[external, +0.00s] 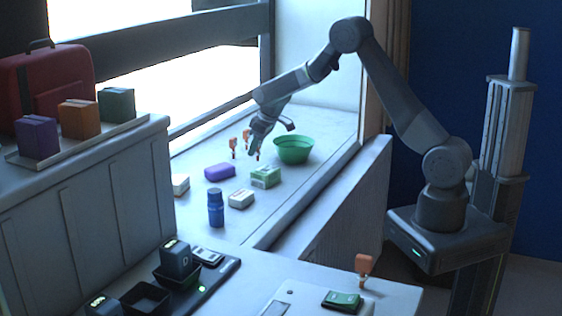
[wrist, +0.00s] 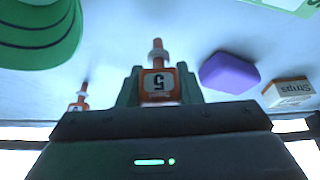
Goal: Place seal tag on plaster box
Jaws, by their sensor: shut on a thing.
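My gripper (external: 262,130) is over the window ledge, left of the green bowl. In the wrist view my gripper (wrist: 158,90) is shut on an orange seal tag (wrist: 158,82) marked 5, with a thin stem and pale collar. A small box lettered "Strips" (wrist: 289,93), which looks like the plaster box, lies beyond the purple block. It seems to be the pale box (external: 181,184) at the ledge's left in the external view. The held tag is mostly hidden by the gripper there.
A green bowl (external: 293,149), purple block (external: 220,172), green-and-white box (external: 265,177), white box (external: 241,198) and blue bottle (external: 216,208) stand on the ledge. Other orange tags (external: 233,148) stand near my gripper. Another tag (external: 364,265) is on the front counter.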

